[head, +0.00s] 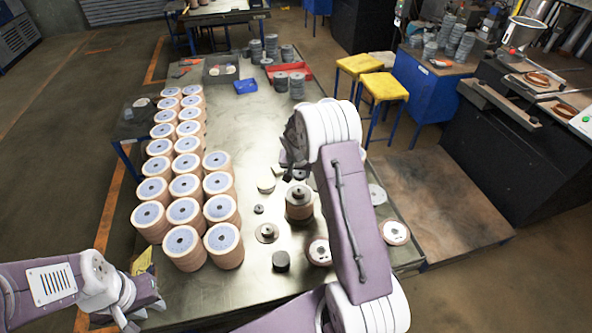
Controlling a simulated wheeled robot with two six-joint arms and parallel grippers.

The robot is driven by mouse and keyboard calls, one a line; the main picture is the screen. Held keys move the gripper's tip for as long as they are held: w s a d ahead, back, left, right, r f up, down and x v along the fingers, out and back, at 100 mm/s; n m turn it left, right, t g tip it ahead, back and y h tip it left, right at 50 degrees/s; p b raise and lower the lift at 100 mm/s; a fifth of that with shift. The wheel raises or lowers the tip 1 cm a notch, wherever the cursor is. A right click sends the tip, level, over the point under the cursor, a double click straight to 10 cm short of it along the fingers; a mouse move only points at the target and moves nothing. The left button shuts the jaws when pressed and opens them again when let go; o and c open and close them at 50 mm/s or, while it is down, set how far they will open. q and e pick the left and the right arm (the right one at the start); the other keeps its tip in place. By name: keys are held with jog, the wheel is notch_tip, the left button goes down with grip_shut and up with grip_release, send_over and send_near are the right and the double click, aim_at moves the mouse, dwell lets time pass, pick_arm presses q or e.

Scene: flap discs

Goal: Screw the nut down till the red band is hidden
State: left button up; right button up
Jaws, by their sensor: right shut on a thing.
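A stack of discs (298,208) stands on the metal table, with a dark grey round piece on top that may be the nut (298,193). I cannot make out a red band at this size. My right gripper (288,168) is above and just behind the stack, its fingers pointing down and partly hidden by my own arm. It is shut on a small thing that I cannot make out. My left gripper (138,318) is low at the table's front left corner, away from the stack, its fingers apart with nothing seen between them.
Rows of tall disc stacks (186,212) fill the table's left side. A blue bin (245,86) and red tray (290,72) are at the back.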

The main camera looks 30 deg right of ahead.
aim_at(298, 180)
jog(key=shift+d+f, duration=0.1)
jog(key=shift+a+f+b, duration=0.35)
jog(key=shift+f+b, duration=0.4)
jog(key=shift+d+f+b, duration=0.15)
jog(key=shift+f+b, duration=0.8)
jog(key=shift+f, duration=0.7)
jog(key=shift+r, duration=0.1)
jog(key=shift+f+b, duration=0.4)
jog(key=shift+f+b, duration=0.85)
jog(key=shift+b, duration=0.25)
